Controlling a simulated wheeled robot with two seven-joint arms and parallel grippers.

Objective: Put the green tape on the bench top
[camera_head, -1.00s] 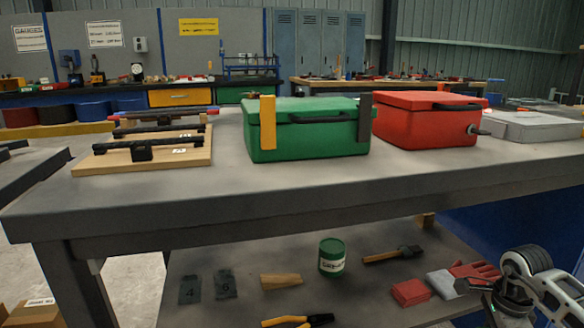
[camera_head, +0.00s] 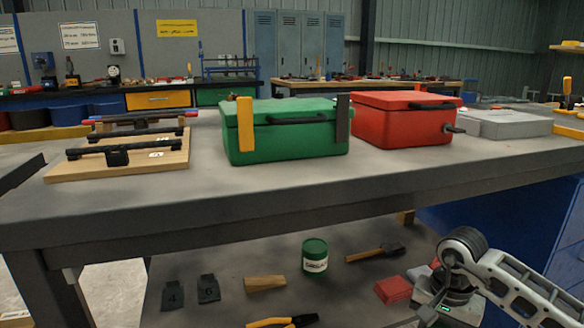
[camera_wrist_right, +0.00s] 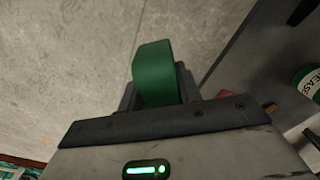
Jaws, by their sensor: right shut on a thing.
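The green tape (camera_wrist_right: 155,72) shows in the right wrist view, held between the fingers of my right gripper (camera_wrist_right: 157,95). My right gripper is shut on it. In the head view my right arm is at the lower right, in front of the lower shelf and below the bench top (camera_head: 300,178); its fingers and the tape are not visible there. The grey bench top has a bare strip along its front. My left gripper is in neither view.
A green toolbox (camera_head: 285,135), a red toolbox (camera_head: 400,120), a grey case (camera_head: 508,124) and a wooden board with black bars (camera_head: 120,165) stand on the bench. The lower shelf holds a green can (camera_head: 315,257), a hammer (camera_head: 375,253), a wood wedge (camera_head: 265,283) and a red block (camera_head: 393,289).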

